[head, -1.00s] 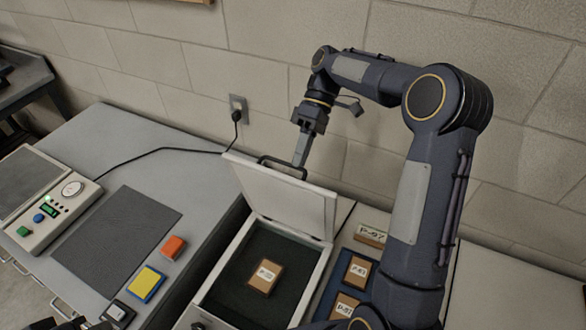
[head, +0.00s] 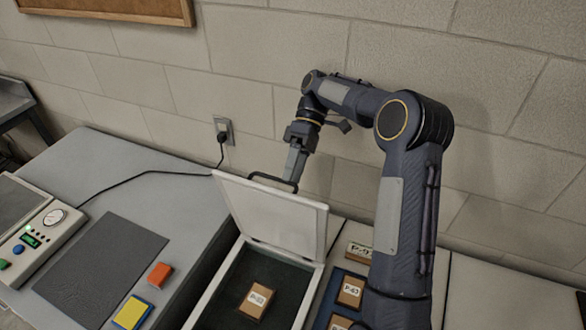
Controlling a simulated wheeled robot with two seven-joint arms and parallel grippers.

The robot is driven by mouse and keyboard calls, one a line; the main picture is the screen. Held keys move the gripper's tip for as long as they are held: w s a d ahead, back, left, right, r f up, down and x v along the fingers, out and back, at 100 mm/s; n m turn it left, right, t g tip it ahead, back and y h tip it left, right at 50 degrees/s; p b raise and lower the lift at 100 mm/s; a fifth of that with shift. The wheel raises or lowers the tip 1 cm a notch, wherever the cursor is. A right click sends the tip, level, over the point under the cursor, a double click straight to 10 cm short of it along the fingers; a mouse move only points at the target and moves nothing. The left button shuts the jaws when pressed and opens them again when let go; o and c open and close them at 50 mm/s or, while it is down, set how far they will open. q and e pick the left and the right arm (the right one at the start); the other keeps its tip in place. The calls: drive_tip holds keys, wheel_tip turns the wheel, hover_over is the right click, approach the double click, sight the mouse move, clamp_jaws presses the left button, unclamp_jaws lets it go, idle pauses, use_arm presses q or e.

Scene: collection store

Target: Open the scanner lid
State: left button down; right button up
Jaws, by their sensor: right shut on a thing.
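The scanner is a white box with a dark bed (head: 233,292), and its white lid (head: 270,215) stands raised, hinged on the far side and tilted steeply up. A dark bar handle (head: 262,180) sits on the lid's upper edge. My right gripper (head: 293,180) is shut on the handle at its right end. A brown block with a white label (head: 257,300) lies on the scanner bed. My left gripper is not in view.
Right of the scanner, labelled brown blocks (head: 350,291) lie on a blue mat. On the left are a grey mat (head: 100,265), an orange block (head: 160,275), a yellow-and-blue block (head: 132,313) and a control box (head: 40,235). A cable runs to the wall socket (head: 223,130).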

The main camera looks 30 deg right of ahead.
drive_tip(key=shift+s+d+f, duration=0.1)
drive_tip(key=shift+d+f, duration=0.05)
drive_tip(key=shift+f, duration=0.2)
drive_tip(key=shift+c, duration=0.4)
drive_tip(key=shift+r, duration=0.25)
drive_tip(key=shift+c, duration=0.7)
drive_tip(key=s+a+r, duration=0.1)
drive_tip(key=s+r, duration=0.1)
drive_tip(key=r, duration=0.1)
drive_tip(key=s+a+r+b, duration=0.1)
drive_tip(key=s+r, duration=0.1)
drive_tip(key=r, duration=0.1)
drive_tip(key=s+a+r+b, duration=0.1)
drive_tip(key=s+r, duration=0.1)
drive_tip(key=r, duration=0.2)
drive_tip(key=shift+s+a, duration=0.25)
drive_tip(key=shift+a, duration=0.15)
drive_tip(key=s+a+r, duration=0.3)
drive_tip(key=s, duration=0.2)
drive_tip(key=shift+s+a+r+b, duration=0.15)
drive_tip(key=shift+s+r+b, duration=0.05)
drive_tip(key=shift+s+b, duration=0.2)
